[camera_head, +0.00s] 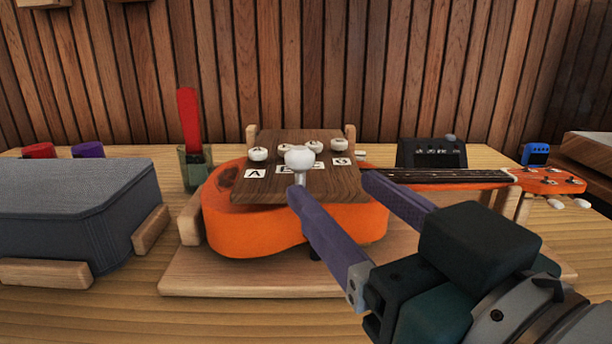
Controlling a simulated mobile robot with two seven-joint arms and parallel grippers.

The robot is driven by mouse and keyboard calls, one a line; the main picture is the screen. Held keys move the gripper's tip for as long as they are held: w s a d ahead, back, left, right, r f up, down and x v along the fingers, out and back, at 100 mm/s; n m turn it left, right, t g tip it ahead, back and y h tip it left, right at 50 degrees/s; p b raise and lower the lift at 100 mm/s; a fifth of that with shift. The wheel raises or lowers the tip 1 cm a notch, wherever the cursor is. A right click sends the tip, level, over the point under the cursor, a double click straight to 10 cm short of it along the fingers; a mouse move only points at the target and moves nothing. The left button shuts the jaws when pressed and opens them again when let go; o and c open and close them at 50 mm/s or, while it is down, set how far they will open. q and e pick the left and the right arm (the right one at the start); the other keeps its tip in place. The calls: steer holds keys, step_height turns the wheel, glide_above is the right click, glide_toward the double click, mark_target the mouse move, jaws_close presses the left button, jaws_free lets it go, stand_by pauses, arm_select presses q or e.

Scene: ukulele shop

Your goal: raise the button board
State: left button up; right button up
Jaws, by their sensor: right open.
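The button board (308,184) is a dark wooden plate with several white round buttons along its far side and white letter cards, one reading A. It rests over the orange ukulele (255,228) body. A white ball-topped knob (299,158) stands near the board's front edge, by the tip of one finger of my right gripper (332,181). My right gripper is open. Its purple fingers are apart, one tip at the knob and the other by the board's right edge. Whether they touch is unclear. My left gripper is not in view.
The ukulele lies on a wooden stand (240,281) with upright pegs. A grey case (75,210) fills the left of the table. A red stick in a green glass (192,165) stands behind. A black box (431,153) and blue pedal (536,154) are behind the neck.

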mark_target(305, 163)
steer(key=b+x, duration=0.1)
steer(key=x, duration=0.8)
steer(key=shift+w+a+b, duration=0.15)
steer(key=shift+a+b, duration=0.05)
steer(key=shift+b, duration=0.1)
jaws_close()
stand_by(1.0)
